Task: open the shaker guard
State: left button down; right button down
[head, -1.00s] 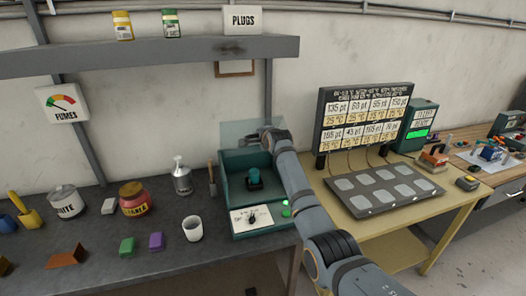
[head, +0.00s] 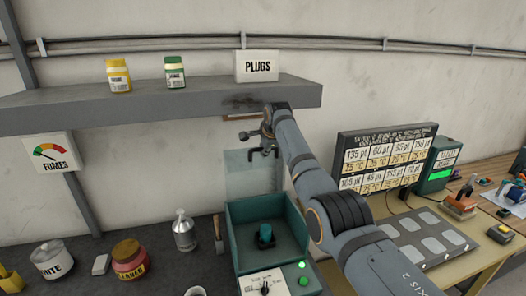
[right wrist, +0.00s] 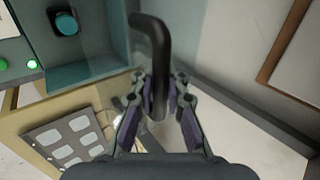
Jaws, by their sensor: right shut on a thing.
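The shaker is an open teal box (head: 238,240) on the grey bench, with a dark teal round holder (head: 265,236) inside. Its guard is a clear panel (head: 250,180) standing up at the back of the box, nearly upright. A black bent handle (head: 263,152) is at the panel's top edge. My right gripper (head: 252,138) is at that handle, high above the box. In the right wrist view the handle (right wrist: 151,40) runs down between the two fingers of my right gripper (right wrist: 160,92), which are shut on it. My left gripper is in neither view.
A grey shelf (head: 210,105) with two jars and a PLUGS sign (head: 257,66) hangs just above my right gripper. A display board (head: 385,160) stands to the right.

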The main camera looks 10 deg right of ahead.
jog(key=shift+r, duration=0.2)
jog(key=c, duration=1.5)
grip_release()
jog(key=shift+o, duration=0.7)
jog(key=shift+s, duration=0.2)
jog(key=v, duration=1.2)
